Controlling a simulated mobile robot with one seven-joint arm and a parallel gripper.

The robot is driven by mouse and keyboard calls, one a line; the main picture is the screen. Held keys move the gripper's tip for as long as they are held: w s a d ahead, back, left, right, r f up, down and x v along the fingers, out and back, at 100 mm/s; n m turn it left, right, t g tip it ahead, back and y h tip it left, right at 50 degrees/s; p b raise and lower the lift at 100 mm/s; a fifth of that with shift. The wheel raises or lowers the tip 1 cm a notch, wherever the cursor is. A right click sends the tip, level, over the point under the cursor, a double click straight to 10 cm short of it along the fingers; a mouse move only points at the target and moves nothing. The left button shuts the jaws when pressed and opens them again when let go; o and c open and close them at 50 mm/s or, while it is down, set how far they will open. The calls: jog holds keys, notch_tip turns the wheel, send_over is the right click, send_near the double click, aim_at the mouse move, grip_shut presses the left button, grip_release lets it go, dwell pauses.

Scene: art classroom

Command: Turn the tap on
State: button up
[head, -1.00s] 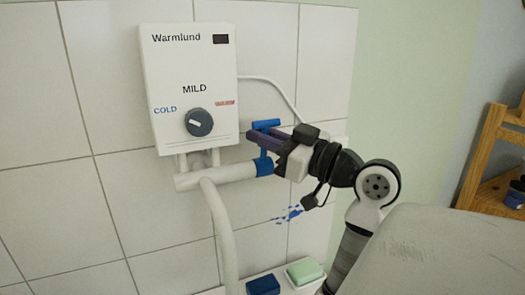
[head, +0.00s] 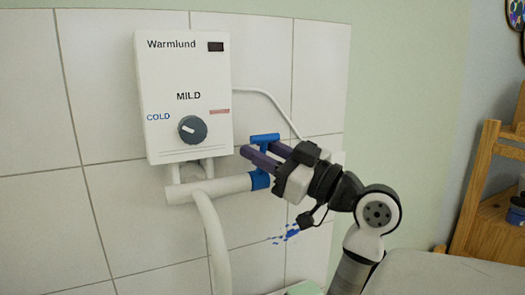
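The tap is a blue T-shaped handle (head: 265,139) with a blue collar (head: 259,180) on the right end of a white pipe (head: 226,187), below a white water heater (head: 185,85) marked Warmlund. My gripper (head: 254,154) reaches in from the right, its two dark purple fingers pointing left at the handle's stem. The fingers are apart, one above the other in the picture. The handle's stem shows behind or between them, and I cannot tell whether they touch it. Part of the stem is hidden by the fingers.
The heater's grey dial (head: 192,129) sits left of my gripper. A white spout pipe (head: 212,240) hangs down below. Blue paint splashes (head: 285,234) mark the tiled wall. A wooden shelf (head: 480,190) stands at the far right.

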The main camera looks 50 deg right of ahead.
jog(key=shift+s, duration=0.1)
jog(key=b+v, duration=0.4)
jog(key=v, duration=0.9)
jog(key=shift+s, duration=0.3)
